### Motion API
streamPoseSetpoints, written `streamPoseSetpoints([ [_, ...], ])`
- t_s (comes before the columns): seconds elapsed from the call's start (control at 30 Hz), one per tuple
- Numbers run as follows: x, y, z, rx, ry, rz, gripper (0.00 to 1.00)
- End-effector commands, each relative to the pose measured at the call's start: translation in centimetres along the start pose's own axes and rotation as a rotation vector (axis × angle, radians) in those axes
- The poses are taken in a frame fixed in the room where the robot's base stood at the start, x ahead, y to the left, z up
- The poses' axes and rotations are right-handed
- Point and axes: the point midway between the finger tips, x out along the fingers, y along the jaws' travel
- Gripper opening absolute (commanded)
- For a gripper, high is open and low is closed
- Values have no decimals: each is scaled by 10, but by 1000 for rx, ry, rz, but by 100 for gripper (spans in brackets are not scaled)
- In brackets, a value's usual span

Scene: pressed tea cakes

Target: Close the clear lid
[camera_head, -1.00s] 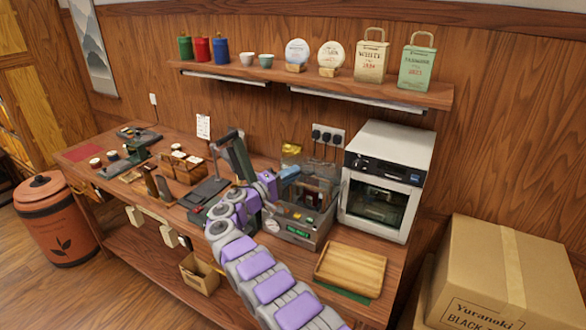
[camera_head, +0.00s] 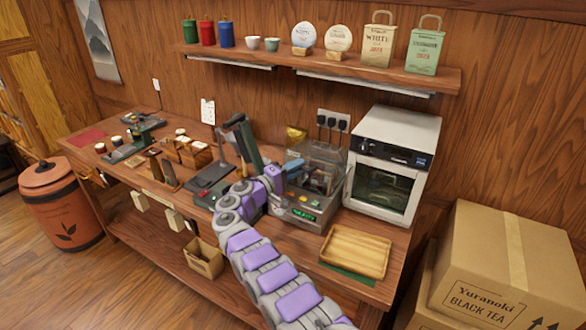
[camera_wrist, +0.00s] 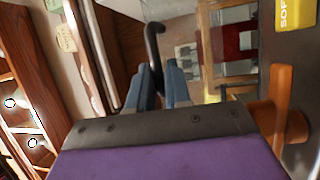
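The sealing machine (camera_head: 308,214) stands on the counter left of the oven, with a small lit green display on its front. Its clear lid (camera_head: 322,152) shows as a see-through panel over the machine; its exact angle is hard to tell. My gripper (camera_head: 285,186) is at the left side of the machine, its fingers small and partly hidden in the head view. In the wrist view my gripper (camera_wrist: 160,85) has its blue-grey fingers close together on a black hooked handle (camera_wrist: 154,42), with little gap showing. See-through surfaces and machine parts lie behind the handle.
A white oven (camera_head: 392,165) stands right of the machine, and a wooden tray (camera_head: 356,251) lies in front of it. A dark press with an upright lever (camera_head: 247,148) stands close on the left. A shelf (camera_head: 300,66) hangs above. Cardboard boxes (camera_head: 500,265) stand at right.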

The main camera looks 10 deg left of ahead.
Motion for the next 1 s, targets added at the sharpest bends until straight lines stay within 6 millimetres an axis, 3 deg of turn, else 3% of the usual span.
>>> streamPoseSetpoints([
  [0.17,4,-4,4,-6,-9,-5,23],
  [0.33,-13,-2,3,-6,-6,-4,23],
  [0.7,-104,3,-2,-3,4,6,23],
  [1.0,-160,4,1,2,2,6,23],
])
